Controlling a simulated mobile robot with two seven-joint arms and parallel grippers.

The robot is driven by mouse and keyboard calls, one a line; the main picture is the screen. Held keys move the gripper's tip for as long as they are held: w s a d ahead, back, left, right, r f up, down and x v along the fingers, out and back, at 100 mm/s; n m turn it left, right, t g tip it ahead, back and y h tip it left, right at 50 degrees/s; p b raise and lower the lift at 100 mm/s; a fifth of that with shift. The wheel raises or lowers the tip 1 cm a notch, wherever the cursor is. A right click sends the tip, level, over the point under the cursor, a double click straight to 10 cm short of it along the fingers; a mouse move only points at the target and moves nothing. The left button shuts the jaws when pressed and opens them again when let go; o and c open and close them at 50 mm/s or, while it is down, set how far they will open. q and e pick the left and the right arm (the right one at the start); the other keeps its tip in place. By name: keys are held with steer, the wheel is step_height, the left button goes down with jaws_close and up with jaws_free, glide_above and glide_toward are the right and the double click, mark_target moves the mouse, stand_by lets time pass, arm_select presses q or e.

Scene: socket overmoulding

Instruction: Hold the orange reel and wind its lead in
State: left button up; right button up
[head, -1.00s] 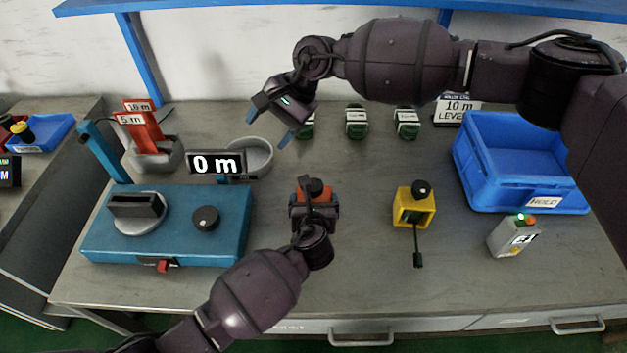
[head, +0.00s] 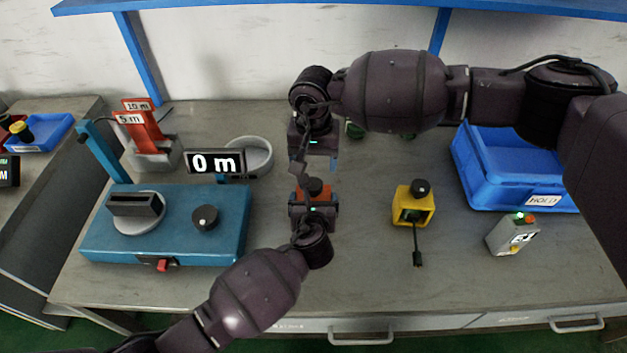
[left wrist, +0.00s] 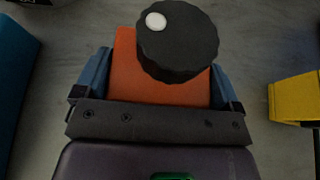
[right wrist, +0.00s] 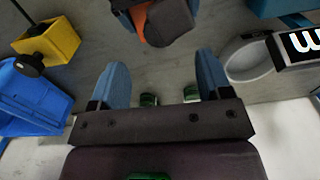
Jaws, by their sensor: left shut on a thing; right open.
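The orange reel (head: 326,192) stands on the bench with a black knob (head: 315,187) on top. In the left wrist view the orange body (left wrist: 150,75) sits between my left gripper's blue fingers, under the black knob (left wrist: 177,42) with a white dot. My left gripper (head: 314,207) is shut on the reel. My right gripper (head: 315,163) is open and empty, just behind and above the reel. In the right wrist view its fingers (right wrist: 160,80) are apart, with the reel (right wrist: 140,20) beyond them at the top. The reel's lead is hidden.
A blue machine (head: 180,248) with a "0 m" display (head: 215,162) stands left. A yellow reel (head: 425,210) with a hanging lead is right, near a grey box (head: 505,238) and the blue HOLD bin (head: 500,190). Green items (right wrist: 191,93) stand behind.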

mark_target(314, 184)
step_height(314, 184, down, 7)
stand_by(0.3)
steer(key=c, duration=0.9)
steer(key=shift+m, duration=2.4)
steer(key=shift+c, duration=0.2)
steer(key=o, duration=0.9)
steer(key=shift+o, duration=0.2)
